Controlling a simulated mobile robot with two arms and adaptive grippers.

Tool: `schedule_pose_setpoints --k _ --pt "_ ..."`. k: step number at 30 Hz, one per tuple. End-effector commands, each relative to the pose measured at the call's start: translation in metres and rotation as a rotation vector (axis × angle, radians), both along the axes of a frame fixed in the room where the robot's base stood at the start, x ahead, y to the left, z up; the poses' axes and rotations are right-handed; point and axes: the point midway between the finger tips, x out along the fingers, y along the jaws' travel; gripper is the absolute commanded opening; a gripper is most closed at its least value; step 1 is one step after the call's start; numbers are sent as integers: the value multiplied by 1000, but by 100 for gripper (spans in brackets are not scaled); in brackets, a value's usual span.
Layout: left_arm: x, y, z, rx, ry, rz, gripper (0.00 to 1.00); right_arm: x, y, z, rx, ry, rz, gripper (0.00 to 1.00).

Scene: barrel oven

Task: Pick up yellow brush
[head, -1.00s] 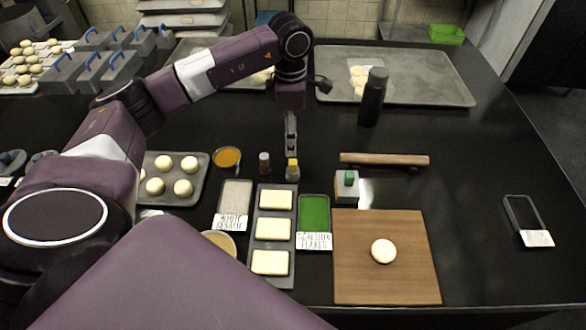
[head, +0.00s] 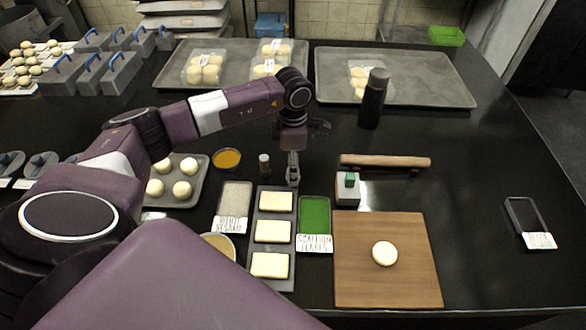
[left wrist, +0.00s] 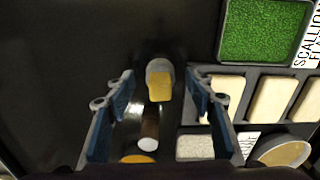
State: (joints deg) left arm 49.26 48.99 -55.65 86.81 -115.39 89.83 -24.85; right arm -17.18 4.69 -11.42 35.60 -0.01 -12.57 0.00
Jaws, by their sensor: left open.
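The yellow brush (left wrist: 160,82) stands in the left wrist view between and slightly beyond my fingertips, its yellow part facing the camera and a greyish part behind it. Its contact with the table is hard to make out. In the head view it is hidden by my left gripper (head: 292,181), which points down just behind the dark tray of pale slabs. The left gripper is open, with one finger on each side of the brush and dark gaps visible between. My right gripper is not in view.
A small brown bottle-like item with a white end (head: 264,163) stands close left of the gripper. A bowl of orange liquid (head: 227,158), the slab tray (head: 283,192) and a scallion flakes tray (head: 314,216) are nearby. A rolling pin (head: 385,161) lies right.

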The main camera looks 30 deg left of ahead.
Motion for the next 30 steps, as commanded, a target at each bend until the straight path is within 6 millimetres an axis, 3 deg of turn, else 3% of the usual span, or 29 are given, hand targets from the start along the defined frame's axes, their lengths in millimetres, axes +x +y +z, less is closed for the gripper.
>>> schedule_pose_setpoints --k 7,18,30 --pt "0 0 -1 0 0 -1 47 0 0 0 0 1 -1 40" --pt "0 0 -1 0 0 -1 6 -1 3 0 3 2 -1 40" --pt "1 0 7 0 -2 -1 6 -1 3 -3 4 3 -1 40"
